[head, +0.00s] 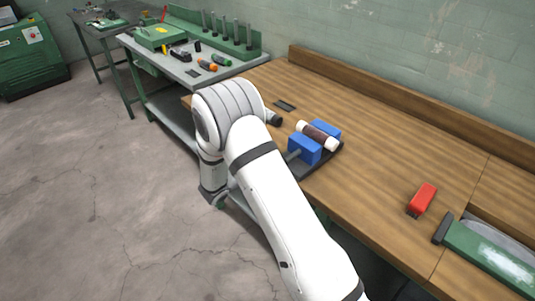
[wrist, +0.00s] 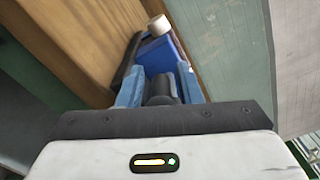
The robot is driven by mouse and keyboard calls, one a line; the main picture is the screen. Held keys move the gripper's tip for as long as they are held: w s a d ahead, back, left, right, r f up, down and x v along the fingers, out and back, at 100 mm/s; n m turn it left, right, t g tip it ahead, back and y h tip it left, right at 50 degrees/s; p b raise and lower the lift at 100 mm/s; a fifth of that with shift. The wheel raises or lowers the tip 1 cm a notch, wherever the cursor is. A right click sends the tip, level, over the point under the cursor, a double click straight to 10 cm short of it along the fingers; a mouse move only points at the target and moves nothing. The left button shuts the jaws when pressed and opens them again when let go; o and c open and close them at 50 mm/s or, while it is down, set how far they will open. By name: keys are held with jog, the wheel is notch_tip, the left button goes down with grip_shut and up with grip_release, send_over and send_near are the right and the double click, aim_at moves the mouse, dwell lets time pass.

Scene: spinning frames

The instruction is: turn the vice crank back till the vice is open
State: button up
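The vice has two blue jaws (head: 304,149) on a dark base (head: 325,163) on the wooden bench. A brown roll with white ends (head: 318,135) lies between the jaws, with no clear gap seen. A grey screw rod (head: 291,157) runs from the near jaw towards my arm. In the wrist view my gripper (wrist: 163,88) has its pale blue fingers on both sides of the dark crank handle (wrist: 161,92), seemingly touching it. The blue vice (wrist: 157,55) and a white roll end (wrist: 158,25) show beyond. My arm hides the gripper and most of the crank in the head view.
A red object (head: 422,198) and a green-and-grey tool (head: 485,250) lie on the bench (head: 385,150) to the right. A small dark plate (head: 285,105) lies behind the vice. A wall (head: 430,60) backs the bench. A grey side table (head: 185,68) holds tools.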

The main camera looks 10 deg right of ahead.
jog(key=b+v, duration=0.1)
jog(key=v, duration=0.6)
jog(key=shift+a, duration=0.2)
